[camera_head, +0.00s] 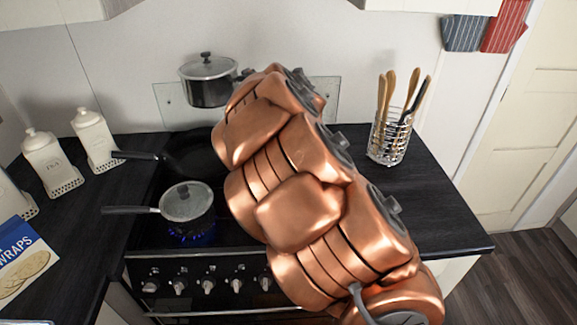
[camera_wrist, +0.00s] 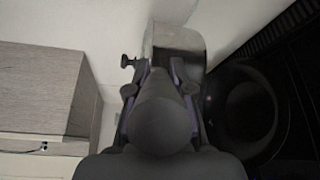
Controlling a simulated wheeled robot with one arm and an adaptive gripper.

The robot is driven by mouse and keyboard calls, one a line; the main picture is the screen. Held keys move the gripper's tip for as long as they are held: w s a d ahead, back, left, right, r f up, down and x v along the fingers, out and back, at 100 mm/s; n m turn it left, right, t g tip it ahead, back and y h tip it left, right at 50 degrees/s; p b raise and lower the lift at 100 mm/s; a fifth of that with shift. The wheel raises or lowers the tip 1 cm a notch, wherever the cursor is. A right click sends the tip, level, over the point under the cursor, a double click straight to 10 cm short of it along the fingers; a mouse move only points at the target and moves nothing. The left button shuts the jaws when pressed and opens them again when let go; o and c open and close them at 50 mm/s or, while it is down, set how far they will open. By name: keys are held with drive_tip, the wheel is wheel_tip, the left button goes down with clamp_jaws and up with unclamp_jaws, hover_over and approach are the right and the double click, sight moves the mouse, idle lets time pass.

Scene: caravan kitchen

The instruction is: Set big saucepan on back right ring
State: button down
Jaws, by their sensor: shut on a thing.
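The big saucepan (camera_head: 208,88), a dark metal pot with a glass lid and black knob, is held upright in the air in front of the back wall, above the back left of the hob. Its side also shows in the wrist view (camera_wrist: 180,40), beyond the fingers. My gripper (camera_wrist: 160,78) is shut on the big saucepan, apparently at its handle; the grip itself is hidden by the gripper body. In the head view my copper-coloured arm hides most of the gripper and the right side of the hob (camera_head: 145,240), including the back right ring.
A black frying pan (camera_head: 195,152) sits on the back left ring, below the saucepan. A small lidded saucepan (camera_head: 187,203) stands front left over a blue flame. A utensil holder (camera_head: 388,140) stands on the right worktop. White canisters (camera_head: 94,138) stand at left.

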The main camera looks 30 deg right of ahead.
drive_tip(key=s+d+f+n+y+b, duration=0.1)
drive_tip(key=s+d+f+b, duration=0.3)
drive_tip(key=s+d+b, duration=0.25)
drive_tip(key=s+d+f+y+b, duration=0.1)
drive_tip(key=s+d+f+b, duration=0.2)
drive_tip(key=s+d+b, duration=0.3)
drive_tip(key=s+d+f+n+y+b, duration=0.1)
drive_tip(key=s+d+f+b, duration=0.1)
drive_tip(key=s+f+b, duration=0.45)
drive_tip(key=s+d+f+n+y+b, duration=0.1)
drive_tip(key=s+d+f+b, duration=0.15)
drive_tip(key=s, duration=0.65)
drive_tip(key=shift+w+d+f+p, duration=0.25)
drive_tip(key=shift+w+d+f, duration=0.65)
drive_tip(key=shift+w, duration=1.55)
drive_tip(key=shift+w+d+f+p, duration=0.2)
drive_tip(key=shift+w+d+f, duration=0.7)
drive_tip(key=shift+w, duration=1.55)
drive_tip(key=shift+w+d+f+p, duration=0.25)
drive_tip(key=shift+w+d+f, duration=0.6)
drive_tip(key=shift+w, duration=1.6)
drive_tip(key=shift+d+f, duration=0.1)
drive_tip(key=shift+d, duration=0.05)
drive_tip(key=c, duration=1)
unclamp_jaws()
drive_tip(key=shift+c, duration=0.2)
